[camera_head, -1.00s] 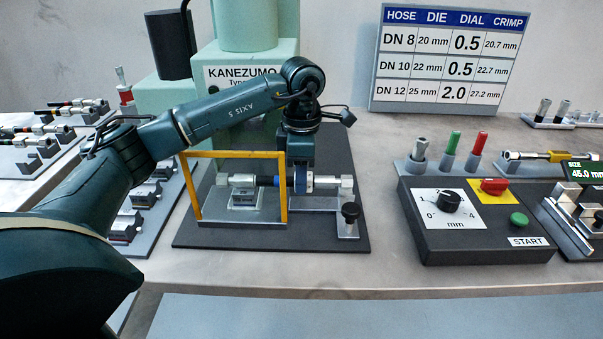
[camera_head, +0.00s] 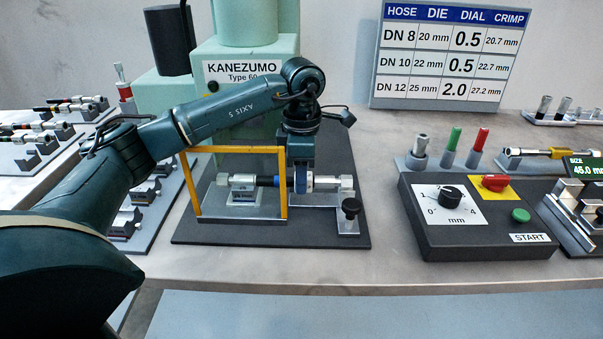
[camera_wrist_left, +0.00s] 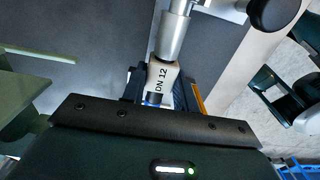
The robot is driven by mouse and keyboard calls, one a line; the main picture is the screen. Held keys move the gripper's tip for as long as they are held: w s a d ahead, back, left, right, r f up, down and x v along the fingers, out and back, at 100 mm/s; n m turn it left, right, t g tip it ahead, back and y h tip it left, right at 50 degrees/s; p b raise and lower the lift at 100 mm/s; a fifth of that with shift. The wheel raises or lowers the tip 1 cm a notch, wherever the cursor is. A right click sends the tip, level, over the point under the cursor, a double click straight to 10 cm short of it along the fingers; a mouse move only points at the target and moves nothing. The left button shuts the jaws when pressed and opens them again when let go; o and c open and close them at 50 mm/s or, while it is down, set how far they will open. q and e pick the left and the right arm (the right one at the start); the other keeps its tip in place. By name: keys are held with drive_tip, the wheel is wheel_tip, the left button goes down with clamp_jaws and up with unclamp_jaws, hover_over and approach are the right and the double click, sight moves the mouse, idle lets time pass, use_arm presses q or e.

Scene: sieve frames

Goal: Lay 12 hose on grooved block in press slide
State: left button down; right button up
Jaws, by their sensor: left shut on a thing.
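The DN 12 hose (camera_head: 266,181) lies level across the press slide (camera_head: 222,205), with metal fittings at both ends. My left gripper (camera_head: 301,181) points down and is shut on it right of the yellow frame, beside a blue band. The hose's left ferrule is right over the grooved block (camera_head: 246,197); whether it touches the groove I cannot tell. In the left wrist view the hose's white "DN 12" tag (camera_wrist_left: 162,78) shows between the fingers, with a metal fitting beyond it. My right gripper is not in view.
A yellow guard frame (camera_head: 283,190) stands around the block, close left of my gripper. A black knob (camera_head: 351,207) stands at the slide's right end. The green press (camera_head: 245,60) is behind. The control box (camera_head: 470,240) is at right; bare table lies between.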

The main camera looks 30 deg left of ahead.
use_arm(q)
drive_tip(key=c, duration=1)
unclamp_jaws()
wheel_tip(320, 180, up, 13)
drive_tip(key=p, duration=0.1)
